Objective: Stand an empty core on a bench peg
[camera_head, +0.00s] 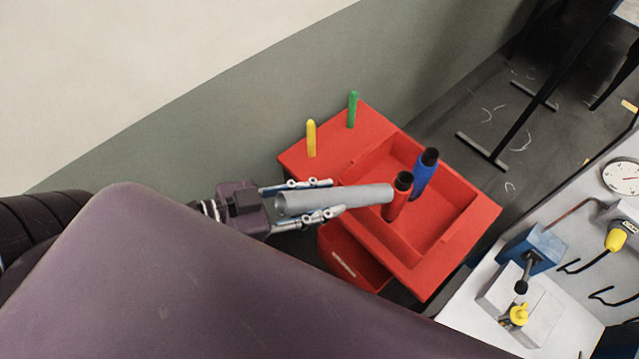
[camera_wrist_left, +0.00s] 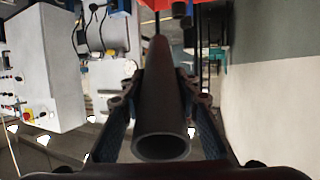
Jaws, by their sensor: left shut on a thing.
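My left gripper (camera_head: 336,196) is shut on a grey hollow tube, the empty core (camera_head: 365,195), held lying roughly level. In the left wrist view the core (camera_wrist_left: 160,110) runs away from the camera between the fingers (camera_wrist_left: 157,98), its open end nearest. In the head view its far end reaches the red-and-black bobbin; I cannot tell if they touch. The red bench (camera_head: 298,158) carries a yellow peg (camera_head: 311,138) and a green peg (camera_head: 353,109), both upright and bare, beyond the gripper. My right gripper is not in view.
The bench's recessed tray (camera_head: 450,199) has a red bobbin (camera_head: 397,203) and a blue bobbin (camera_head: 424,175) standing at it, both black-topped. A red bin (camera_head: 350,263) sits below. A grey machine table (camera_head: 470,308) with a blue block (camera_head: 533,247) stands at lower right. A wall is behind.

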